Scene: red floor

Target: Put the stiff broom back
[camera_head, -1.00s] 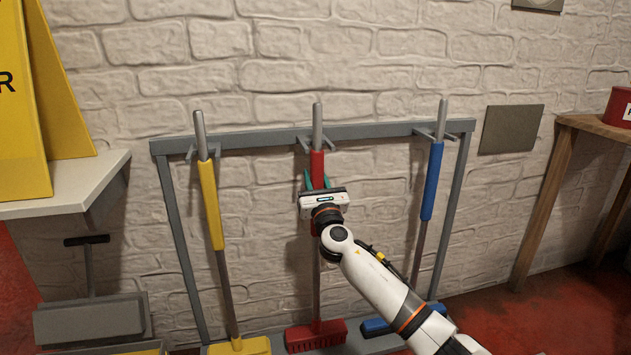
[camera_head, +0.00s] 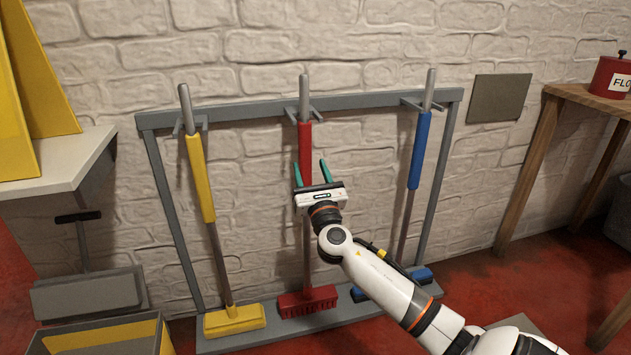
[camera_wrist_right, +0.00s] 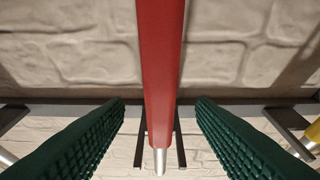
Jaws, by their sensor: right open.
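The red broom (camera_head: 305,142) stands nearly upright in the middle of the grey rack (camera_head: 250,108). Its metal top lies between the two prongs of the middle holder, and its red brush head (camera_head: 308,300) is at the rack's base. My right gripper (camera_head: 310,166) is open in front of the red grip. In the right wrist view, the red handle (camera_wrist_right: 160,75) runs between the two green fingers (camera_wrist_right: 160,125), with a gap on both sides. My gripper and arm hide part of the handle in the head view. My left gripper is out of view.
A yellow broom (camera_head: 200,180) hangs on the left and a blue broom (camera_head: 420,150) on the right. A white shelf (camera_head: 60,165) and a dustpan (camera_head: 88,293) are at far left. A wooden table (camera_head: 580,97) with a red tin (camera_head: 610,77) is at right.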

